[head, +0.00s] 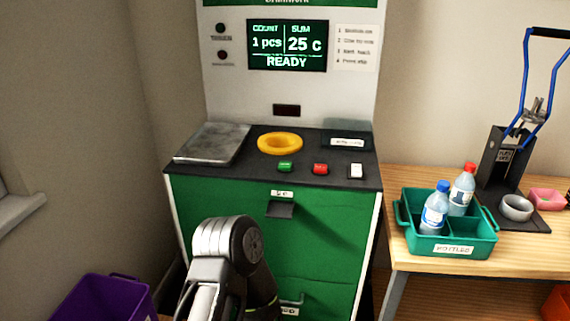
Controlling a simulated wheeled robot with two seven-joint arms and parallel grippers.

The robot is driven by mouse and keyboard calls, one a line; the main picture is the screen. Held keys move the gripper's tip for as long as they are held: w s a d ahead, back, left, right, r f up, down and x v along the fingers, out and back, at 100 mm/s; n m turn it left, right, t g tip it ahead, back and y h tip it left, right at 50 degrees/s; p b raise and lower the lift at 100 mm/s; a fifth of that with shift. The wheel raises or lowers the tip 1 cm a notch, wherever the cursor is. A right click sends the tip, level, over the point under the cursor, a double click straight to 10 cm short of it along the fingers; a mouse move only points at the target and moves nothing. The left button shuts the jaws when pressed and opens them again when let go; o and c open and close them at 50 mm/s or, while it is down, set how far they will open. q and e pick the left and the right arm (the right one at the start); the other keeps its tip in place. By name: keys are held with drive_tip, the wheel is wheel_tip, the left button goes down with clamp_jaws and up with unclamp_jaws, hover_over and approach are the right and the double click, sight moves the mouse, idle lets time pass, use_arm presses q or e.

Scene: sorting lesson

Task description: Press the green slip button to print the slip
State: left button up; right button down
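The green button (285,167) sits on the dark counter of the machine (240,163), left of a red button (320,169) and a white switch (357,171). Nothing touches it. The screen (287,45) above reads count 1 pcs, sum 25 c, READY. A small dark slot (286,110) is in the white panel below the screen. A grey and black link of one of my arms rises at the bottom, in front of the green cabinet and below the buttons. Neither gripper's fingers can be seen.
A yellow ring (280,143) and a metal plate (212,143) are on the counter. On the wooden table (430,287) at right stand a teal crate (482,248) with two bottles and a blue-handled press (500,150). A purple bin (105,298) is at lower left.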

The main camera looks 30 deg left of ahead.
use_arm(q)
clamp_jaws()
idle(0.3)
idle(0.9)
